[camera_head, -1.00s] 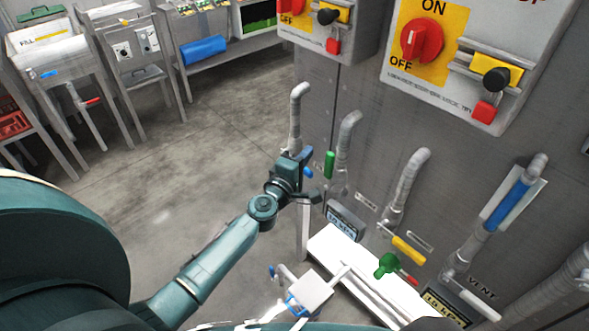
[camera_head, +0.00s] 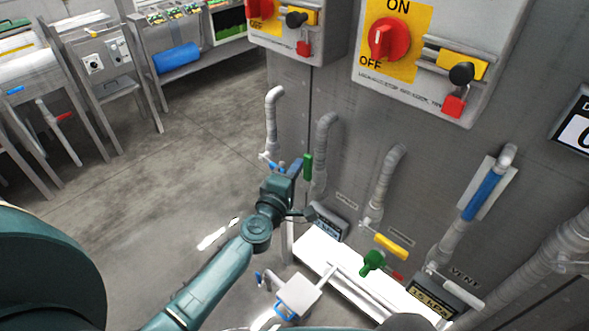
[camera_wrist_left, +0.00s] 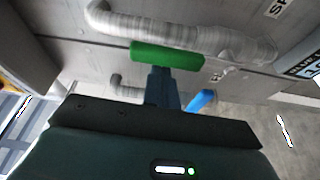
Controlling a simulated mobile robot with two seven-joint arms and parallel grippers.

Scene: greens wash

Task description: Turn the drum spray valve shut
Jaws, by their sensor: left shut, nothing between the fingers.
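A green valve handle (camera_head: 308,166) stands upright on the second pipe from the left of the grey panel. A label starting "SP" (camera_wrist_left: 278,9) shows beside this pipe in the left wrist view; the rest is cut off. My left gripper (camera_head: 297,168) is shut and empty, just left of the green handle. In the left wrist view its fingers (camera_wrist_left: 163,82) reach up to the green handle (camera_wrist_left: 167,55), lying crosswise there; I cannot tell whether they touch. My right gripper is not in view.
A blue handle (camera_head: 280,168) sits close left of my left gripper. Red ON/OFF switches (camera_head: 389,39) are above. Open floor (camera_head: 150,200) lies to the left.

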